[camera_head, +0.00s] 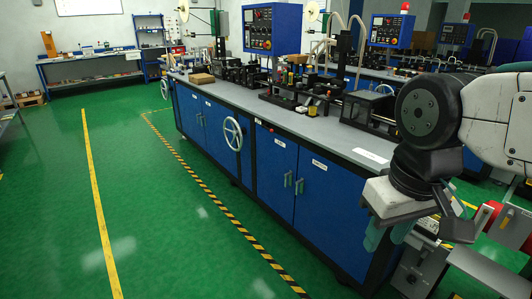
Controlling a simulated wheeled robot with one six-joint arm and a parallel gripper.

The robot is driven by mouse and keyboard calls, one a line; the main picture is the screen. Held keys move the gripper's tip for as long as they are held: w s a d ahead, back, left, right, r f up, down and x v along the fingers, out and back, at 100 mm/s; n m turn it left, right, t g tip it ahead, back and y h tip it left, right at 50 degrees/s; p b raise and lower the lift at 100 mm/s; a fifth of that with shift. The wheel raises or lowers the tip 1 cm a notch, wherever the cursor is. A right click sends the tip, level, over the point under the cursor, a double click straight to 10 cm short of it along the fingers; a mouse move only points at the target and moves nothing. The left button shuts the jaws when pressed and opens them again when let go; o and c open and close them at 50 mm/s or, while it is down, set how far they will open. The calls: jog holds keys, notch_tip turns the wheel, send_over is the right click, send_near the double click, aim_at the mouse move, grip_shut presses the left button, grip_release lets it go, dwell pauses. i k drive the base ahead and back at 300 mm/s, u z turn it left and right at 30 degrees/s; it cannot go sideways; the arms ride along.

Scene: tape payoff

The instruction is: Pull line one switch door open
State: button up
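The near machine line has a blue cabinet front with labelled doors; the label text is too small to read surely. One blue door (272,170) and the door to its right (325,205) stand side by side, both shut. Each has a small upright handle near their shared edge: left handle (287,180), right handle (300,187). I cannot tell for sure which is the switch door. My gripper (387,238) hangs at the right, pointing down, in front of the cabinet's right end and apart from the handles. Its two teal fingers look parted and empty.
More blue doors (190,112) and a handwheel (233,134) lie farther left along the cabinet. A grey worktop (255,108) carries machinery. A grey unit with a red part (487,215) stands at lower right. The green floor (150,220) is clear.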

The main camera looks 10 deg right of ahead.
aim_at(328, 214)
jog(key=z, duration=0.2)
jog(key=i, duration=1.6)
jog(key=z, duration=0.25)
